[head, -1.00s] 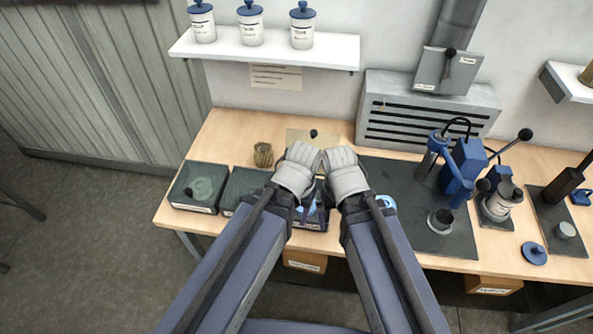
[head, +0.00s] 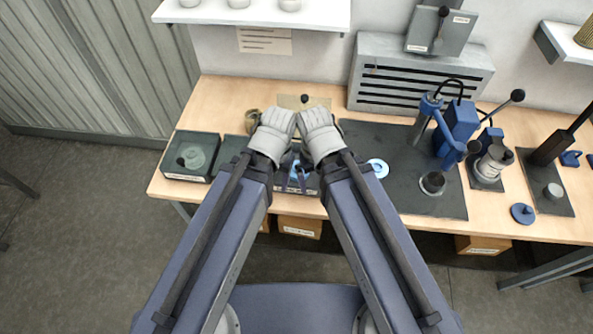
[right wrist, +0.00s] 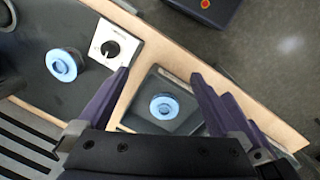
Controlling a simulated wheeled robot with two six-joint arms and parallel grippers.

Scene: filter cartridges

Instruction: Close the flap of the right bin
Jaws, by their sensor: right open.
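Three dark bins stand in a row at the left front of the table: a left bin (head: 172,172), a middle bin (head: 226,160), and a right bin partly hidden behind my arms. In the right wrist view the right bin (right wrist: 140,93) holds a light-blue ring-shaped part (right wrist: 164,106); I cannot make out its flap. My right gripper (right wrist: 160,75) is open and empty, its fingers spread above the right bin. In the head view both grippers hang close together over that bin. My left gripper (head: 286,166) is mostly hidden, its jaws unclear.
A white plate with a black knob (right wrist: 108,46) sits beside the right bin. Another light-blue ring (head: 377,168) lies on the dark mat (head: 390,150). A blue press (head: 455,130) stands farther right. A brown cylinder (head: 252,119) stands behind the bins. Labelled boxes (head: 300,227) are under the table.

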